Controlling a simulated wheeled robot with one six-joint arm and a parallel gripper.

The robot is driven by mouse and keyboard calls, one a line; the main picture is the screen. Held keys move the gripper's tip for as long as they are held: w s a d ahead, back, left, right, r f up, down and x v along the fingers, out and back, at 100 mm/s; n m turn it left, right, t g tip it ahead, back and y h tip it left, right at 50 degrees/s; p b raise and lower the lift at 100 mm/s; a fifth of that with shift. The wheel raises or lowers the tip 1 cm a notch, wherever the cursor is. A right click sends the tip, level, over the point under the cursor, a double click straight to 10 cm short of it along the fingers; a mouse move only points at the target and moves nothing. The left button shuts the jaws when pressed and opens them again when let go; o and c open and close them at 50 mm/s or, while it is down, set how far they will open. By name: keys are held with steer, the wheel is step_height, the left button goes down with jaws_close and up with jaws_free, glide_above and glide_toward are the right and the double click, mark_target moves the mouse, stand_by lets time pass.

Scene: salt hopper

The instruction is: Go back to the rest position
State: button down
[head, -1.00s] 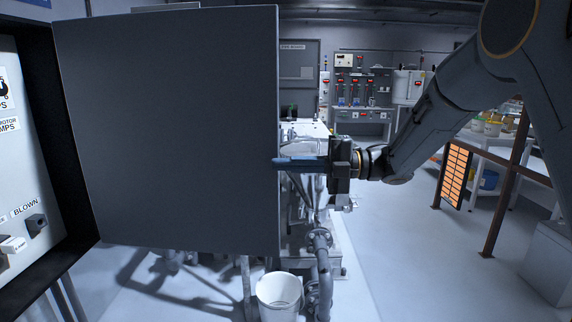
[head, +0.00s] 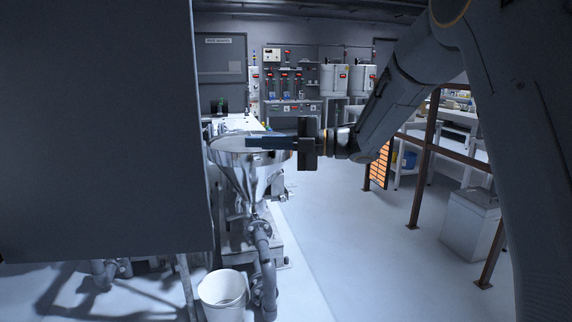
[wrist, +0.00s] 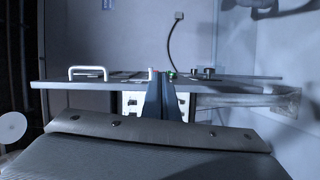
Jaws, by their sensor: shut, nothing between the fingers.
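My gripper (head: 254,142) is at the middle of the head view, with its blue-grey fingers pointing left. The fingers are shut and hold nothing. In the picture they lie across the rim of the shiny metal hopper (head: 240,172); I cannot tell the gap in depth. In the wrist view the fingers (wrist: 161,82) stand together at the centre, in front of a flat surface seen edge-on with a white handle (wrist: 88,72).
A large dark cabinet door (head: 100,130) fills the left of the head view, apart from my gripper. A white bucket (head: 223,290) stands below the hopper. Brown posts (head: 428,160) and a grey bin (head: 470,222) stand at the right. Floor between is clear.

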steer(key=w+d+f+m+t+h, duration=0.3)
steer(key=w+d+m+t+h, duration=0.3)
steer(key=w+d+m+t, duration=0.45)
steer(key=s+d+f+m+h, duration=0.3)
steer(key=d+f+m+h, duration=0.25)
steer(key=d+m, duration=0.2)
steer(key=s+d+f+m+g+h, duration=0.2)
steer(key=s+d+f+m+h, duration=0.3)
steer(key=s+d+f+m, duration=0.4)
steer(key=s+d+f+m+g, duration=0.1)
steer(key=s+f+m+g, duration=0.1)
steer(key=s, duration=0.7)
steer(key=s+d+f+m+g+h, duration=0.1)
steer(key=s+f+m+g, duration=0.2)
steer(key=s, duration=0.6)
steer(key=s+d+f+m+g, duration=0.1)
steer(key=s+f+m+g, duration=0.1)
steer(key=s, duration=0.7)
steer(key=shift+s+d+f+g, duration=0.2)
steer(key=shift+s+f+g, duration=0.15)
steer(key=shift+f+g, duration=0.6)
steer(key=shift+d+r, duration=0.1)
